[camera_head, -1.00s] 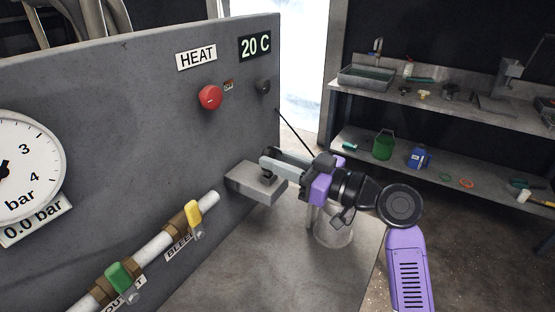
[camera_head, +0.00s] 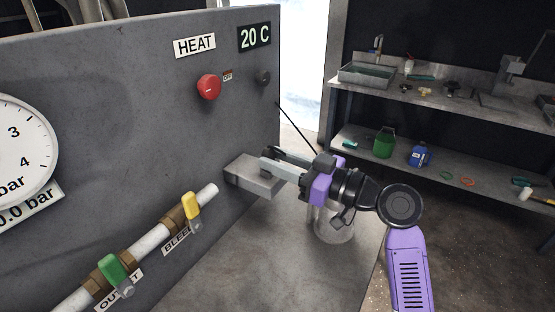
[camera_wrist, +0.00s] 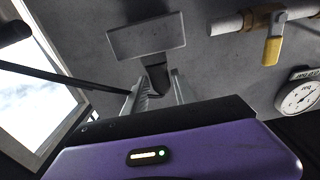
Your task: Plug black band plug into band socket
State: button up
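The black band plug (camera_wrist: 157,76) shows in the wrist view as a dark piece between my two fingers, against the grey block (camera_wrist: 146,36). My gripper (camera_wrist: 157,86) has a finger on each side of it, with narrow gaps that look clear. In the head view my gripper (camera_head: 266,158) is at the grey block (camera_head: 250,178) on the panel, and its fingers hide the plug. A dark round fitting (camera_head: 263,77) under the 20 C display looks like the band socket. I cannot see whether the fingers touch the plug.
A thin black cable or rod (camera_head: 296,127) runs from the panel edge down to my gripper. Yellow (camera_head: 192,206) and green (camera_head: 115,270) valve handles sit on the pipe to the left. A glass jar (camera_head: 334,228) stands below my wrist. A red knob (camera_head: 209,87) is on the panel.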

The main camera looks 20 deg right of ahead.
jog(key=o, duration=0.3)
jog(key=shift+d, duration=0.1)
jog(key=b+v, duration=0.1)
jog(key=v, duration=0.6)
jog(key=shift+s+b, duration=0.3)
jog(key=shift+d+f, duration=0.1)
jog(key=shift+d, duration=0.1)
